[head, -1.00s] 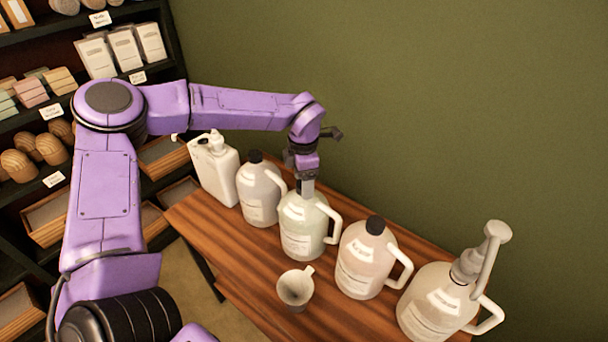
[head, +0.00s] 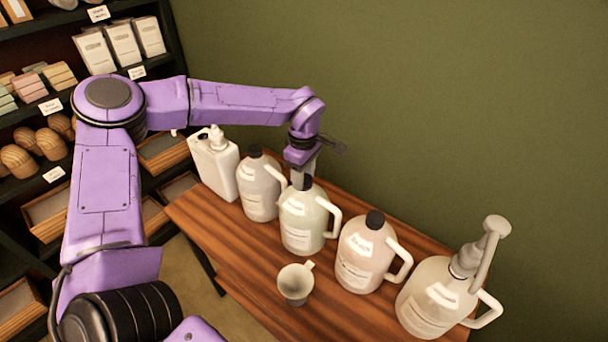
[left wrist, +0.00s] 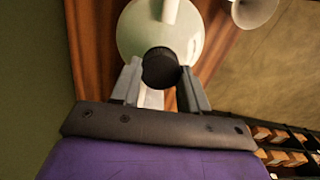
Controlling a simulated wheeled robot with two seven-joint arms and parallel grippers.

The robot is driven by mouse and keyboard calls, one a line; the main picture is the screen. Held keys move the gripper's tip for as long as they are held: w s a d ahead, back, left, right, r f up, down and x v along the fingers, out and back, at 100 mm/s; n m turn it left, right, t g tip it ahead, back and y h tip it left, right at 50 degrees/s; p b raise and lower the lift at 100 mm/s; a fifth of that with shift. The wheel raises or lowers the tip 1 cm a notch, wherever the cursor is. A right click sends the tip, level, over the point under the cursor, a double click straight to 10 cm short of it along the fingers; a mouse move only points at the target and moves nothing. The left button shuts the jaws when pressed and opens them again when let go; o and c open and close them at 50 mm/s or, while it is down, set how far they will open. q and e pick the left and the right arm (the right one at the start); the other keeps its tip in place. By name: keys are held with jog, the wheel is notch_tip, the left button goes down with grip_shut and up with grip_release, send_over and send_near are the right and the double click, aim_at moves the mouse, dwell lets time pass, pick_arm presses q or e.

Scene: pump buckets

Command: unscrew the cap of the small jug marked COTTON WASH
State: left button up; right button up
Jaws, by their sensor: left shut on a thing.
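A small pale, greenish jug (head: 301,228) with a handle stands upright in the middle of the row on the wooden table. Its label is too small to read, so I cannot confirm COTTON WASH. My left gripper (head: 303,177) points down over it, with its fingers at the black cap (head: 303,184). In the left wrist view the cap (left wrist: 160,66) sits between the two fingers of the gripper (left wrist: 160,75), shut on it, above the jug's round shoulder (left wrist: 130,38). I cannot tell whether the cap still sits on the neck. My right gripper is not in view.
Similar capped jugs stand close by, left (head: 259,192) and right (head: 364,258). A white canister (head: 213,168) is at the far left and a pump jug (head: 435,305) at the right. A pale cup (head: 295,283) stands in front. Shelves (head: 150,40) are behind left.

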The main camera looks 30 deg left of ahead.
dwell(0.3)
pick_arm(q)
jog(key=n+b, duration=0.1)
jog(key=n, duration=0.1)
jog(key=shift+f+n, duration=0.1)
jog(key=shift+n, duration=0.3)
jog(key=n+b, duration=0.1)
jog(key=n, duration=0.3)
jog(key=shift+n+b, duration=0.35)
jog(key=shift+n, duration=0.05)
jog(key=n+b, duration=0.2)
jog(key=n, duration=0.4)
jog(key=shift+b, duration=0.4)
jog(key=shift+r+n, duration=0.25)
jog(key=shift+n, duration=0.45)
jog(key=o, duration=1.2)
jog(key=shift+f, duration=0.1)
jog(key=shift+c, duration=0.2)
